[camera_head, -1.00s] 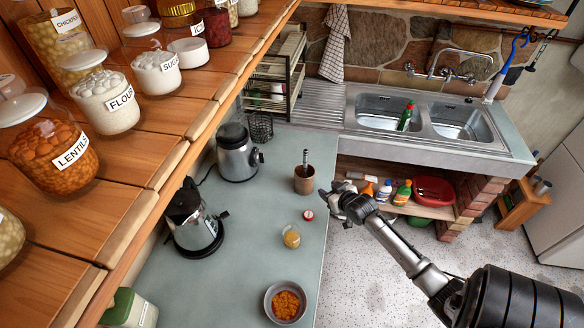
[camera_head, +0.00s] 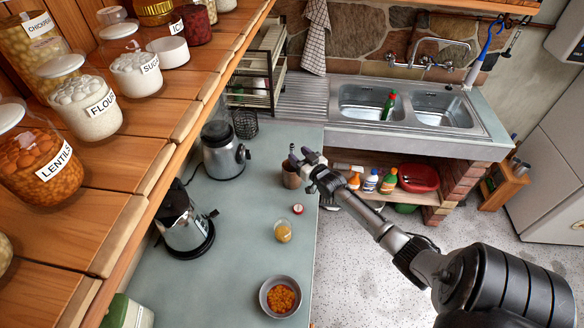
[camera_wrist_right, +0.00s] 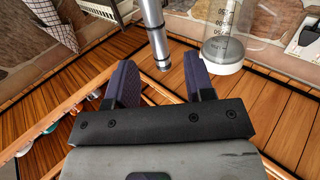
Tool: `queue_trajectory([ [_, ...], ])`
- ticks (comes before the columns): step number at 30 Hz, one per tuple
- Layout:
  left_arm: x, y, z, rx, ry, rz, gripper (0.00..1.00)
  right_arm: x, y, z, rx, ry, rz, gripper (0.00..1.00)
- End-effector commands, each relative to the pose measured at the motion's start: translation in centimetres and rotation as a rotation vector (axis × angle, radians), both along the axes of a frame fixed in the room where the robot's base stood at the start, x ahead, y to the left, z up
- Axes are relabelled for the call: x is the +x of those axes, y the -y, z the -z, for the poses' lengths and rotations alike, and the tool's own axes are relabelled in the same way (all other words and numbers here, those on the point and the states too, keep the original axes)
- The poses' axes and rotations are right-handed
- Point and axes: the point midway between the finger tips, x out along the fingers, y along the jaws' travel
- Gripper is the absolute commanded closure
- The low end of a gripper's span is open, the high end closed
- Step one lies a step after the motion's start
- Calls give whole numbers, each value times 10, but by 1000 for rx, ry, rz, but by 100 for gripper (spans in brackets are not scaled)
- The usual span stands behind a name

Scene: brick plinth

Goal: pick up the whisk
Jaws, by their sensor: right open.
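A slim metal handle (camera_head: 291,149), probably the whisk's, stands up from a brown cup (camera_head: 290,177) near the counter's right edge. Whatever is at its lower end is hidden in the cup. My right gripper (camera_head: 308,161) is open just right of the handle and cup, partly overlapping the cup in the head view. In the right wrist view, a shiny banded metal rod (camera_wrist_right: 154,32) comes in from the top. Its end shows between the two spread fingertips (camera_wrist_right: 160,80), with no contact visible. My left gripper is not in view.
A grey bowl of orange food (camera_head: 268,305), a small yellow jar (camera_head: 283,233) and a red-topped item (camera_head: 298,209) sit on the counter. A steel kettle (camera_head: 183,222) and another steel appliance (camera_head: 222,155) stand left. The shelf with jars (camera_head: 150,130) overhangs at left.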

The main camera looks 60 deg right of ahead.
Motion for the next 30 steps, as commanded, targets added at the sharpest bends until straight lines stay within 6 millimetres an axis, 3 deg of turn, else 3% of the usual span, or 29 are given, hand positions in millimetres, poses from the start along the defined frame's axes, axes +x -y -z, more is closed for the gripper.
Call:
queue_trajectory([
  [8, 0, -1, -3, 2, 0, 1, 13, 13, 5, -2, -1, 0, 0, 51],
  [18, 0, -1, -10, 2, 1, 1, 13, 49, 17, -1, 0, 0, 0, 51],
  [30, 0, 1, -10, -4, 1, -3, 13, 56, 20, 0, -1, -1, 0, 51],
])
